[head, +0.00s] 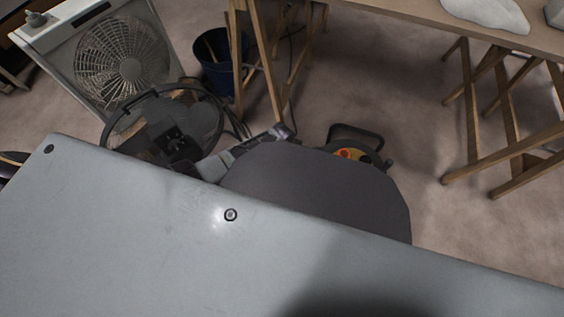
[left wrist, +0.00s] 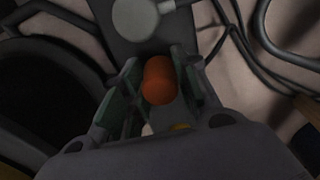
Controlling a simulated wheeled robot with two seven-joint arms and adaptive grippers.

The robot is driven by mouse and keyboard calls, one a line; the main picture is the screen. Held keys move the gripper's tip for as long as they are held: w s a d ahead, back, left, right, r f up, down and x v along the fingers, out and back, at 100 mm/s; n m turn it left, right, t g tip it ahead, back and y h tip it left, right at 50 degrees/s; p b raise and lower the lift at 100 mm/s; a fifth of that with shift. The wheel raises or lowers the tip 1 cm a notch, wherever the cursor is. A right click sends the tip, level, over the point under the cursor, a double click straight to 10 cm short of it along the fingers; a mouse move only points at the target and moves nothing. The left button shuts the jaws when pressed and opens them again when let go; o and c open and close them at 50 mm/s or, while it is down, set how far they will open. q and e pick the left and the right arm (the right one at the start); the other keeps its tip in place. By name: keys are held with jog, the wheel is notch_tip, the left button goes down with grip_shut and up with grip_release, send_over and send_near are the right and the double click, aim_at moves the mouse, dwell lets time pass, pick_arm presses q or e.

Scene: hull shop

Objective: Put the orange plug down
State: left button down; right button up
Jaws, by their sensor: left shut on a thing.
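The orange plug (left wrist: 160,80) is in the middle of the left wrist view, its rounded orange end facing the camera. My left gripper (left wrist: 160,85) is shut on it, with one greenish finger on each side. Behind the plug lies a dark grey surface (left wrist: 158,40) with a pale round disc (left wrist: 135,18) on it. I cannot tell whether the plug touches that surface. In the head view I cannot make out the plug in the gripper. My right gripper is in neither view.
In the head view a box fan (head: 122,66) stands at the upper left, beside a dark blue bucket (head: 216,82). A wooden trestle table (head: 410,12) is at the back. A yellow, orange and black object (head: 350,155) sits mid-picture. Bare floor (head: 400,120) lies right of it.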

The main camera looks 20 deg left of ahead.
pick_arm(q)
jog(key=shift+f, duration=0.25)
jog(key=c, duration=1.1)
grip_release()
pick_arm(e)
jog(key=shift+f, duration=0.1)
pick_arm(q)
jog(key=shift+r, duration=0.2)
jog(key=shift+r+p, duration=1.25)
jog(key=shift+r, duration=0.8)
jog(key=shift+r+p, duration=1.55)
jog(key=shift+r, duration=1.7)
jog(key=shift+r+p, duration=0.6)
jog(key=shift+r, duration=0.25)
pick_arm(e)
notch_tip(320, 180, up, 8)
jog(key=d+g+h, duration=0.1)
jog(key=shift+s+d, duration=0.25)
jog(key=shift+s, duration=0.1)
